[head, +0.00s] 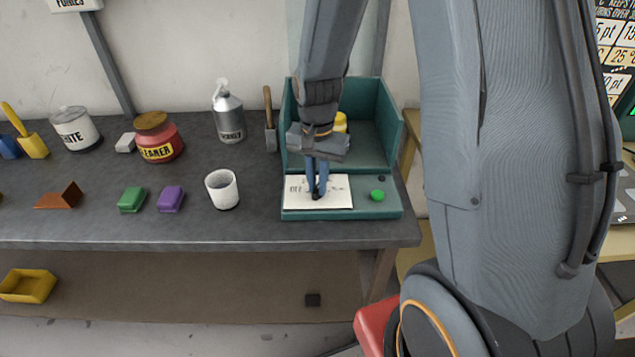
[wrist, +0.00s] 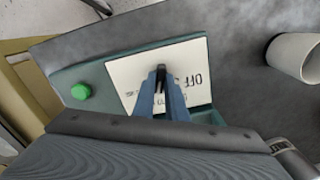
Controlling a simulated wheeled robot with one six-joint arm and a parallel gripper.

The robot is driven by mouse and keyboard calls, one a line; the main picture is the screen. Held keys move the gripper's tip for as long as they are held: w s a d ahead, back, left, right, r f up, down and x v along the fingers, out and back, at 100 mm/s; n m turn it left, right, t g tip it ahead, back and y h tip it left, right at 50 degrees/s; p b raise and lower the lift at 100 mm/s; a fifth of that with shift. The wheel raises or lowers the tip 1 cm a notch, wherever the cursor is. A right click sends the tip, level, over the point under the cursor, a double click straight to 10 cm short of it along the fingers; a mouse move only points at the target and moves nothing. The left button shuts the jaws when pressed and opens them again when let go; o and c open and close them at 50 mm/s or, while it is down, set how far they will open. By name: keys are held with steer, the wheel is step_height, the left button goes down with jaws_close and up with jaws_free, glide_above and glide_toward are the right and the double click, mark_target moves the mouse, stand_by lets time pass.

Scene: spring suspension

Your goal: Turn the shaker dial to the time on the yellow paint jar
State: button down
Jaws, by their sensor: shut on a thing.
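The teal shaker (head: 394,135) stands at the right end of the workbench. Its front holds a white dial plate (head: 338,193) with dark markings, and a green button (head: 377,195) to the right of it. My gripper (head: 317,193) points down over the plate and is shut on the dark dial knob (wrist: 160,78). In the wrist view, "OFF" is readable on the plate (wrist: 195,60), upside down; other marks are hidden by my fingers. The yellow paint jar (head: 341,121) is inside the shaker, mostly hidden behind my gripper, and its time cannot be read.
A white cup (head: 222,189) stands left of the shaker. Purple (head: 171,198) and green (head: 132,199) blocks lie further left. The bench front (head: 250,222) is clear.

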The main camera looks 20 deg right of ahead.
steer(key=c, duration=1.8)
jaws_free()
steer(key=shift+r, duration=0.2)
steer(key=shift+r+b, duration=0.95)
steer(key=shift+r, duration=2.8)
steer(key=s+f+n+t+b, duration=0.1)
steer(key=s+f+n+b, duration=0.2)
steer(key=s+n, duration=0.5)
steer(key=shift+s+a+f, duration=0.2)
steer(key=shift+s+f, duration=0.5)
steer(key=shift+s, duration=0.05)
